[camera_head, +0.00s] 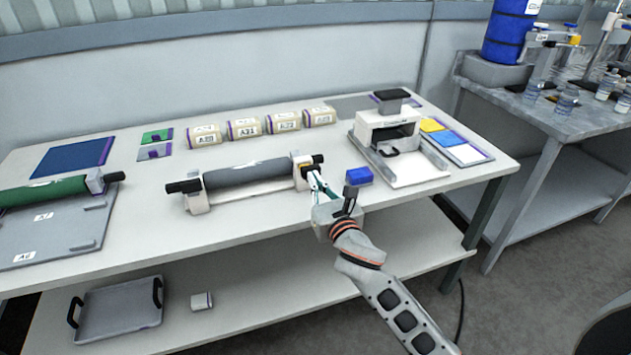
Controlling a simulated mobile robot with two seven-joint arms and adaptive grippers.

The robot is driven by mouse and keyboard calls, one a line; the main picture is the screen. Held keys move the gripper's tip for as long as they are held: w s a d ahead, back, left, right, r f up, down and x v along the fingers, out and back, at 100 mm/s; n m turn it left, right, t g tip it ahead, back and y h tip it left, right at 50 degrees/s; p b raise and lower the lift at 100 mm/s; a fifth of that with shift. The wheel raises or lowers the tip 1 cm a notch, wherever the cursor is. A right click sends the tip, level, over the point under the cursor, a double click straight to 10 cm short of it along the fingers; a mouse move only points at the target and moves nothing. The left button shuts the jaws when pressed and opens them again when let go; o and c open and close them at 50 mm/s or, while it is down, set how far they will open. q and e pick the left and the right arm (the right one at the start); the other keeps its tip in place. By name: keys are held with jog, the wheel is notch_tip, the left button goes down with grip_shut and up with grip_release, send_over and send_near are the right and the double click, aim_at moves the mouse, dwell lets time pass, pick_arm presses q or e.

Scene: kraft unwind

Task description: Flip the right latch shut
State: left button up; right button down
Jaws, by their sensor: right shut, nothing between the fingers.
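A dark roller (248,173) lies across two white stands on the table. The left stand (196,196) carries a black end piece. The right stand (299,172) has a dark latch part (308,168) at its outer side. My right gripper (316,181) is shut and empty, its fingertips at the right stand beside this part. Whether they touch it, and the latch's exact angle, I cannot tell because the fingers partly cover it. My left gripper is not in view.
A blue block (359,176) sits close to the right of my gripper. A white machine (387,127) stands further right. Labelled rolls (247,124) line the back. A green roller (42,194) lies at left. The front table strip (150,240) is clear.

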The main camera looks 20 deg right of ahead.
aim_at(310, 170)
jog(key=shift+w, duration=2.3)
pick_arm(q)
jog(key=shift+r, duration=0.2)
pick_arm(e)
jog(key=shift+r, duration=0.1)
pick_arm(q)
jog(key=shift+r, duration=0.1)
